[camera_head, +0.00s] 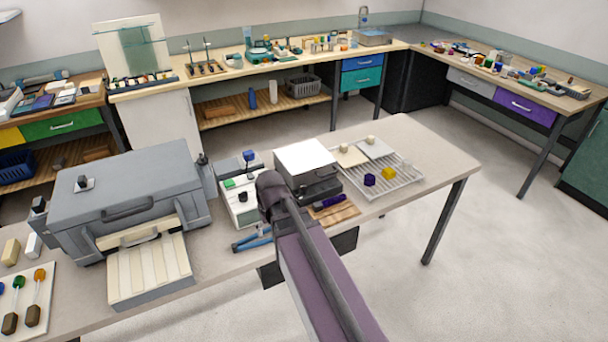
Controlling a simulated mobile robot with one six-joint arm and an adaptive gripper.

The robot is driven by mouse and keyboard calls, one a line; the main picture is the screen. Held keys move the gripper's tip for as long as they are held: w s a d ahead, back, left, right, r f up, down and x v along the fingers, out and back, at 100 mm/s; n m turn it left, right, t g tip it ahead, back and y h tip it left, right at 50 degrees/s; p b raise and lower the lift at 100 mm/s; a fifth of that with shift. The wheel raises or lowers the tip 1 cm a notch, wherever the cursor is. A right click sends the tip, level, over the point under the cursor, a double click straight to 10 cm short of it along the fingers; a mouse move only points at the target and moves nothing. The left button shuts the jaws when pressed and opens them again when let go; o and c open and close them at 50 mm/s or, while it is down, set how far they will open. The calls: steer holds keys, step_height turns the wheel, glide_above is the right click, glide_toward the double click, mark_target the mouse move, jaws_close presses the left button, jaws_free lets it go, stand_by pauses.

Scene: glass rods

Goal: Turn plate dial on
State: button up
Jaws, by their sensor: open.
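A heater-like unit (318,189) with a dark body and a flat pale top plate (305,157) stands on the near table. A white box (239,208) stands left of it, with a dark round knob (243,196) and a green part (229,184) on top. I cannot tell which of these carries the plate dial, and no dial setting is readable. My purple arm reaches up from the bottom edge, and its dark joint lies between the box and the heater-like unit, covering part of both. My gripper cannot be made out; the arm hides that area.
A large grey machine (125,190) fills the table's left. A blue forked item (252,239) lies at the front edge. The table's right end is clear.

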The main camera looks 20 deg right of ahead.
steer(key=w+d+r+t+p, duration=0.1)
steer(key=w+d+r+p, duration=0.2)
steer(key=w+d+r, duration=0.3)
steer(key=t, duration=0.2)
glide_toward(304, 186)
steer(key=v, duration=0.5)
steer(key=shift+s+f, duration=0.15)
steer(key=shift+f, duration=0.15)
steer(key=b+x, duration=1.2)
steer(key=x, duration=0.1)
steer(key=shift+w+f, duration=0.2)
steer(key=shift+w, duration=0.05)
steer(key=shift+b, duration=0.3)
steer(key=shift+c, duration=0.2)
jaws_close()
